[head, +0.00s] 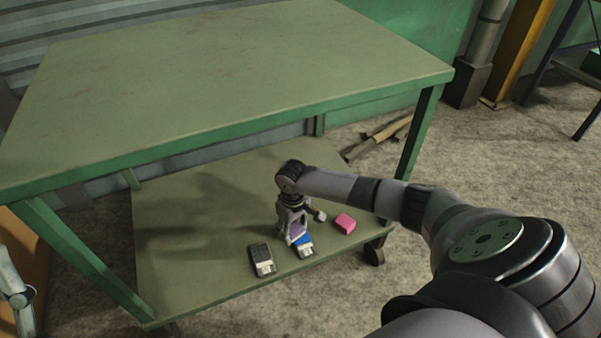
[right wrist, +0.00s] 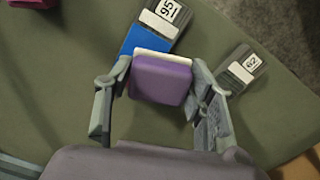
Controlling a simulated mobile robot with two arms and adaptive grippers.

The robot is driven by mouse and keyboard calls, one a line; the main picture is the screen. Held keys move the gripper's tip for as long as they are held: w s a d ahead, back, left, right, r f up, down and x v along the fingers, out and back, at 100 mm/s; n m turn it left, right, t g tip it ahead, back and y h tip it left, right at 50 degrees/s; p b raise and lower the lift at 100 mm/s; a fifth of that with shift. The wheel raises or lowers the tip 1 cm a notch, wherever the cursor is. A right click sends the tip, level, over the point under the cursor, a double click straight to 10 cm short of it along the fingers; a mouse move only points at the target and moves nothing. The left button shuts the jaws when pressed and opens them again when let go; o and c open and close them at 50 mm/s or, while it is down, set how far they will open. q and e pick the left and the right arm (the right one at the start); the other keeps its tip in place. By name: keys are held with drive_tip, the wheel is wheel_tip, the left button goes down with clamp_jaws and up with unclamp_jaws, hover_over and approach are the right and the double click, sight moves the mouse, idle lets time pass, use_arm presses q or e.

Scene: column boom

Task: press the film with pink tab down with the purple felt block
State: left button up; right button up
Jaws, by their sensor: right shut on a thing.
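My right gripper (head: 291,232) is low over the lower shelf, shut on the purple felt block (right wrist: 162,80), which has a white edge. The block also shows between the fingers in the head view (head: 297,231). Beside and partly behind the block is a small device with a blue face (head: 303,240) and a label that seems to read 95 (right wrist: 166,11). I cannot tell whether the block touches it. A dark device (head: 262,256) with a label reading 62 lies to its left in the head view. I cannot make out a film or a pink tab on either device.
A pink block (head: 345,223) lies on the lower shelf (head: 190,265), right of the gripper. The green table top (head: 230,75) overhangs the back of the shelf. A table leg (head: 420,130) stands behind my right forearm. The shelf's left part is clear.

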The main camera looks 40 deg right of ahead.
drive_tip(key=shift+r+p, duration=0.4)
drive_tip(key=shift+r, duration=0.05)
drive_tip(key=shift+r+p, duration=0.25)
drive_tip(key=shift+p, duration=0.1)
drive_tip(key=shift+r+p, duration=0.3)
drive_tip(key=shift+p, duration=0.05)
use_arm(q)
drive_tip(key=shift+w+f+g+y, duration=1.6)
drive_tip(key=shift+w+f+g, duration=2.45)
drive_tip(key=shift+f, duration=1.5)
use_arm(e)
drive_tip(key=shift+r+p, duration=0.35)
drive_tip(key=shift+p, duration=0.1)
drive_tip(key=shift+r+p, duration=0.3)
drive_tip(key=shift+p, duration=0.1)
drive_tip(key=shift+r+p, duration=0.35)
drive_tip(key=shift+p, duration=0.1)
drive_tip(key=shift+r+p, duration=0.3)
drive_tip(key=shift+p, duration=0.1)
drive_tip(key=shift+r, duration=0.2)
use_arm(q)
drive_tip(key=s+a+f+g+y, duration=0.1)
drive_tip(key=s+f+g, duration=0.1)
drive_tip(key=f+g, duration=0.2)
drive_tip(key=s+a+f+g+y, duration=0.1)
drive_tip(key=f+g, duration=0.3)
drive_tip(key=f, duration=0.5)
drive_tip(key=shift+s+a+f+n+y, duration=0.15)
drive_tip(key=shift+s+a+n+y, duration=0.15)
drive_tip(key=shift+s+a, duration=0.3)
